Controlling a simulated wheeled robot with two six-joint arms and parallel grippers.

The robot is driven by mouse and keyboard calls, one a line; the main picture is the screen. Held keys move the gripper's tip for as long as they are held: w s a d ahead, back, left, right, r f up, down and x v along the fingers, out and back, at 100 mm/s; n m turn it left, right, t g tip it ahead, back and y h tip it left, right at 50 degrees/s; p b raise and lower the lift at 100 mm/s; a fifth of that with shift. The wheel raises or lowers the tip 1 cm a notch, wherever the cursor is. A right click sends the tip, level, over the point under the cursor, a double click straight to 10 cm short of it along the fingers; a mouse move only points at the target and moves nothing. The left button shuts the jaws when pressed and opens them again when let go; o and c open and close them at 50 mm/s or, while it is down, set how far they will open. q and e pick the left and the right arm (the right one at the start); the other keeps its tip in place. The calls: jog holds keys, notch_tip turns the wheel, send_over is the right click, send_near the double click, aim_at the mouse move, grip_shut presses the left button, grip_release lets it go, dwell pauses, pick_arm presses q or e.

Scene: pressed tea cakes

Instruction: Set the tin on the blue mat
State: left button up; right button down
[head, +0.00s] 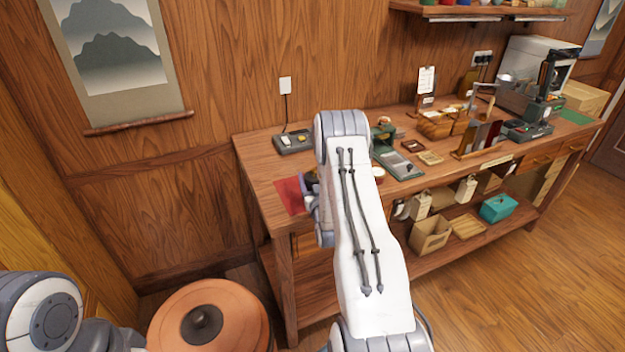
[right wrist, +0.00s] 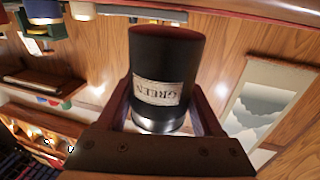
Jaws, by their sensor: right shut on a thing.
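The tin (right wrist: 167,62) is a black cylinder with a pale label that reads GREEN, upside down in the right wrist view, and a silvery end close to my palm. My right gripper (right wrist: 160,100) is shut on it, one finger on each side. In the head view my right arm reaches over the left end of the bench, and its gripper (head: 311,194) is mostly hidden behind the arm, beside a red mat (head: 288,196). I cannot make out a blue mat in either view. My left gripper is out of the head view.
A round brown lidded thing (head: 235,320) stands on the floor at the left.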

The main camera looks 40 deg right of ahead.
jog(key=shift+f, duration=0.65)
jog(key=shift+f, duration=0.2)
jog(key=shift+c, duration=0.2)
grip_release()
jog(key=shift+r, duration=0.1)
